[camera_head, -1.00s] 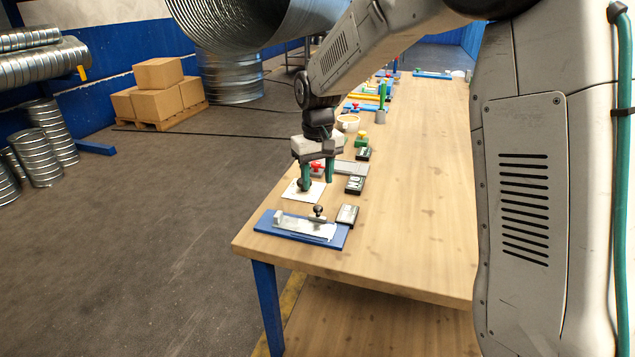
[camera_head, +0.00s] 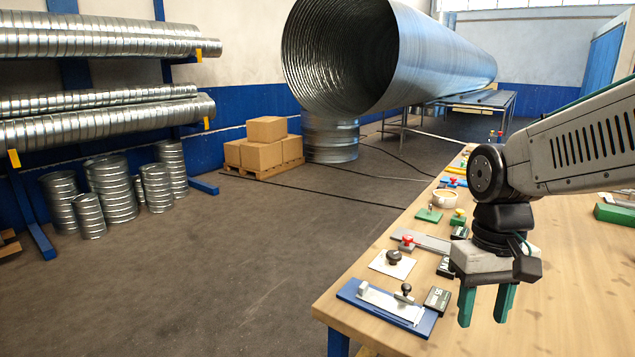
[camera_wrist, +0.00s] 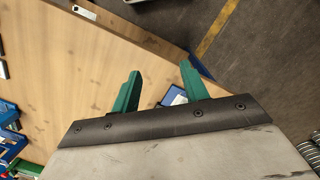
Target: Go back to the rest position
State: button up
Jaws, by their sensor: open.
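My gripper (camera_head: 487,305) has green fingers and hangs pointing down over the wooden table (camera_head: 575,285), right of the blue board near the front edge. The fingers are apart with nothing between them. In the wrist view my gripper (camera_wrist: 160,85) shows the two green fingers spread, with the table's corner and the floor beyond them. My arm reaches in from the right side of the head view.
A blue board (camera_head: 352,291) with a metal plate and black knob lies near the table's front edge. Behind it are a white plate with a black knob (camera_head: 394,257), a small dark device (camera_head: 437,300) and a tape roll (camera_head: 445,198).

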jog(key=s+d+r+t, duration=0.1)
jog(key=s+r+t, duration=0.1)
jog(key=s, duration=1)
jog(key=shift+d+r+m+t, duration=0.3)
jog(key=shift+r+t, duration=0.1)
